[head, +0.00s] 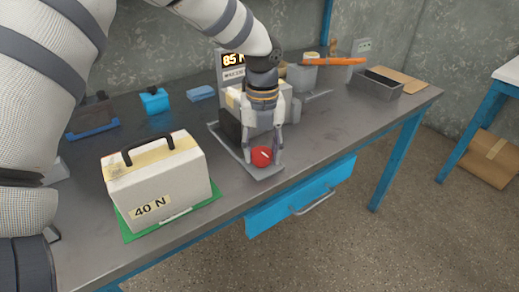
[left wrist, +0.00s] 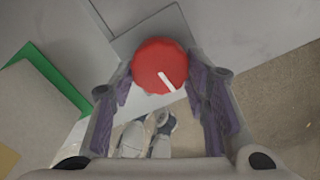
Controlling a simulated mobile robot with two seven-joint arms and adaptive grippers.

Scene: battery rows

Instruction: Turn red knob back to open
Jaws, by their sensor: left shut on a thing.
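The red knob (head: 262,156) has a white pointer line and sits at the front end of a grey plate (head: 229,142) near the table's front edge. My left gripper (head: 262,160) comes down over it from above, with one finger on each side. In the left wrist view the red knob (left wrist: 160,66) lies between the two finger pads, and its white line points down and slightly right. My left gripper (left wrist: 163,88) is shut on it. Behind it stands a device with a display (head: 233,64) reading "85 N". My right gripper is not in view.
A white box (head: 155,182) marked "40 N" with a black handle stands on a green mat (head: 205,197) left of the knob. A grey tray (head: 376,86), an orange tool (head: 335,62) and a blue block (head: 154,100) are farther back. The table's front right is clear.

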